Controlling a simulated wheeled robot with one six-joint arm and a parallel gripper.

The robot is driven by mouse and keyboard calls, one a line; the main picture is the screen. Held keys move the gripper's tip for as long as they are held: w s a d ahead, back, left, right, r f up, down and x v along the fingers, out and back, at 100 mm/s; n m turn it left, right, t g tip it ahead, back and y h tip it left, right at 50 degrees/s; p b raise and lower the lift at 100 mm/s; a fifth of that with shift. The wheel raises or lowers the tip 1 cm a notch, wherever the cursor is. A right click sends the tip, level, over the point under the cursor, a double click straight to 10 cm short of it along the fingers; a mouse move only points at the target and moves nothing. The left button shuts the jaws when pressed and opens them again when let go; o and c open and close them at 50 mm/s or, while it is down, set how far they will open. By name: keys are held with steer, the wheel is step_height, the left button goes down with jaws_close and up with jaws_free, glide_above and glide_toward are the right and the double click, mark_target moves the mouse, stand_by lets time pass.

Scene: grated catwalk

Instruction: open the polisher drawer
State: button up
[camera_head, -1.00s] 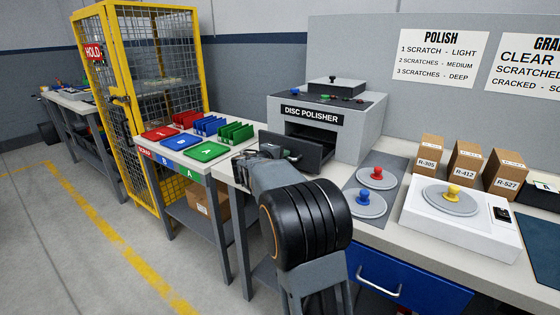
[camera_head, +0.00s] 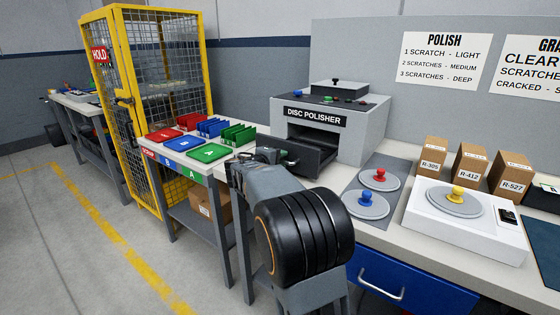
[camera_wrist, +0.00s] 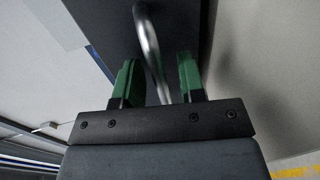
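The disc polisher (camera_head: 355,125) is a grey box on the bench in the head view. Its dark drawer (camera_head: 318,155) stands out from the front opening. My gripper (camera_head: 258,165) is at the drawer's front face, partly hidden by my own arm. In the wrist view my gripper (camera_wrist: 158,78) has its two green fingers apart, one on each side of the curved metal handle (camera_wrist: 149,40). A gap shows between the handle and each finger. The dark drawer front (camera_wrist: 190,25) lies behind the handle.
Red, blue and green trays (camera_head: 209,152) stand on the side table left of my gripper. Discs with red and blue knobs (camera_head: 378,178) lie on a grey mat to the right. A blue bench drawer (camera_head: 415,283) is below. A yellow cage (camera_head: 150,100) stands behind left.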

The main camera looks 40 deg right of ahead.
steer(key=p+v, duration=0.1)
steer(key=v, duration=1.3)
steer(key=shift+d, duration=0.1)
step_height(320, 180, down, 7)
steer(key=s+a+g+y, duration=0.1)
steer(key=s+a+y, duration=0.1)
steer(key=s+y, duration=0.15)
steer(key=s+a+g+y+p, duration=0.2)
steer(key=s+a+y+p, duration=0.25)
steer(key=p, duration=0.25)
steer(key=s+a+r+m+t+y+p, duration=0.1)
steer(key=s+a+r+m+y+p, duration=0.2)
steer(key=s+a+r+y+p, duration=0.4)
steer(key=s+r+p, duration=0.4)
steer(key=r+p, duration=0.3)
steer(key=p, duration=0.1)
steer(key=shift+s+m+t+p, duration=0.3)
steer(key=shift+p, duration=0.1)
steer(key=shift+d, duration=0.15)
